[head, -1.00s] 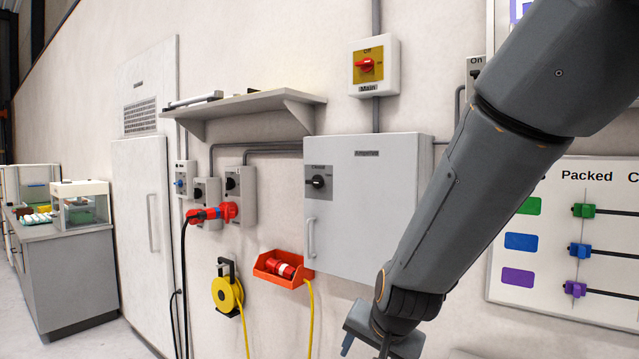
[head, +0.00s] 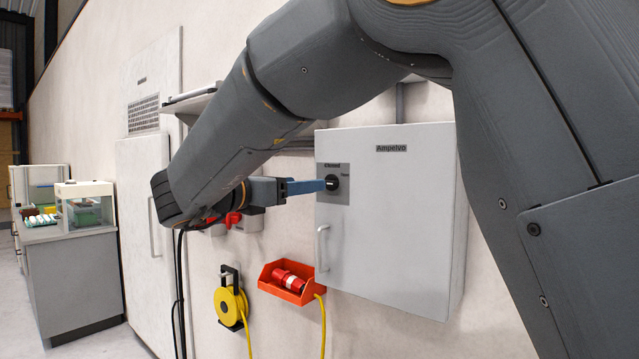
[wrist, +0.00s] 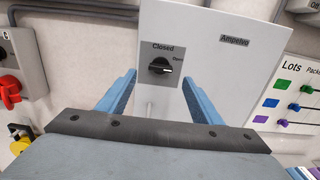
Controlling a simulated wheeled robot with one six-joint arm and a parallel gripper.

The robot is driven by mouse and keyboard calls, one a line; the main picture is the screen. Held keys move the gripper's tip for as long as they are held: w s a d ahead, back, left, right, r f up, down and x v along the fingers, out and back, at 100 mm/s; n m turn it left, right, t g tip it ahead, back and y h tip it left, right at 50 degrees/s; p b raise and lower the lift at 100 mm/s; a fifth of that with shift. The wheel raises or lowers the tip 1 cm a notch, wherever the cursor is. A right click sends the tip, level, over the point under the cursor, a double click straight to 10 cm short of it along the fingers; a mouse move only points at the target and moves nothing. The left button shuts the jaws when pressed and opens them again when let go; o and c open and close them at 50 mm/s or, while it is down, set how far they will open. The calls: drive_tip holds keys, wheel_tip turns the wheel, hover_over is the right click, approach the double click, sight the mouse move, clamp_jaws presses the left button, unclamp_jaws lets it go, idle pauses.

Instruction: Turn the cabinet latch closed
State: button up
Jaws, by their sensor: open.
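The cabinet latch is a black rotary knob (head: 331,182) on a grey plate (head: 345,196) at the upper left of the pale grey cabinet's door (head: 400,230). In the wrist view the knob (wrist: 160,66) has its grip lying roughly sideways, with a pale mark at its right end. "Closed" is printed above it and a smaller word, likely "Open", to its upper right. My gripper (head: 320,186) points at the knob from the left. In the wrist view my gripper (wrist: 158,76) is open, its blue fingers either side of the knob. I cannot tell whether they touch it.
The cabinet's door handle (head: 322,248) is below the latch. An orange bin (head: 290,292) with a red plug and a yellow cable reel (head: 230,306) hang below. A shelf (head: 190,105) and red-handled wall switches (head: 233,219) lie behind my arm.

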sight(328, 183)
drive_tip(key=p+x, duration=0.2)
drive_tip(key=x, duration=0.5)
drive_tip(key=shift+d+p, duration=0.2)
drive_tip(key=shift+p, duration=0.1)
drive_tip(key=shift+w, duration=0.1)
drive_tip(key=c, duration=1.1)
drive_tip(key=shift+o, duration=0.2)
drive_tip(key=shift+w+a+f+n+p, duration=0.1)
drive_tip(key=shift+n+p, duration=0.15)
drive_tip(key=shift+n, duration=4.25)
drive_tip(key=shift+w+a+f+n+p, duration=0.1)
drive_tip(key=shift+n+p, duration=0.1)
drive_tip(key=shift+n, duration=4.3)
